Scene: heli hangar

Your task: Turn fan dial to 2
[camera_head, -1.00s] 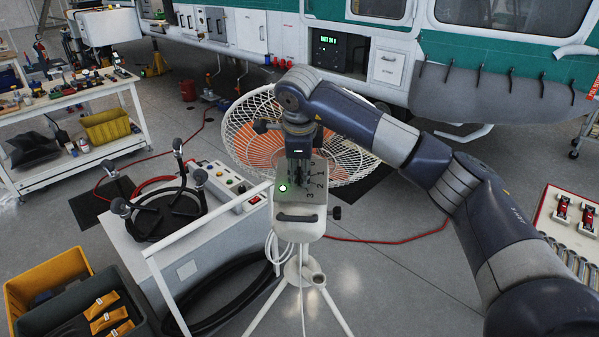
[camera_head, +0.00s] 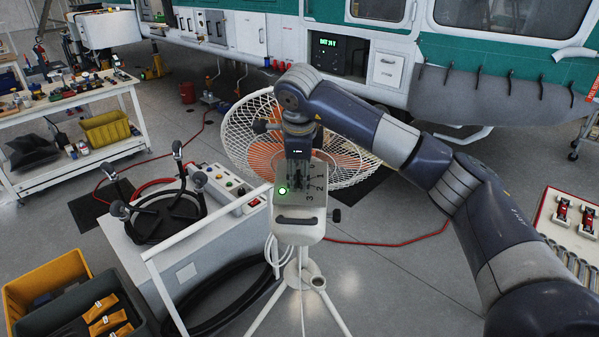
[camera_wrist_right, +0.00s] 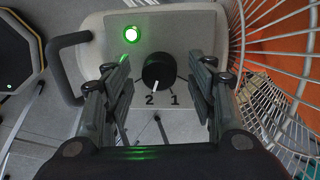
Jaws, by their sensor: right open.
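The fan's control box (camera_head: 300,228) stands on a white tripod in front of the fan, with printed numbers and a lit green light (camera_head: 282,190). In the right wrist view, the black dial (camera_wrist_right: 158,72) sits on the grey panel (camera_wrist_right: 186,40). Its white pointer aims down and slightly left, close to the printed 2. The 1 is to the right of it. My right gripper (camera_wrist_right: 160,68) is open, one finger on each side of the dial with visible gaps. In the head view, my right gripper (camera_head: 297,180) is over the panel and hides the dial. My left gripper is out of view.
The orange fan with its white cage (camera_head: 345,160) is right behind the box. A white-railed cart (camera_head: 160,262) stands to the left. A red cable (camera_head: 400,240) runs on the floor. A helicopter (camera_head: 400,60) fills the back.

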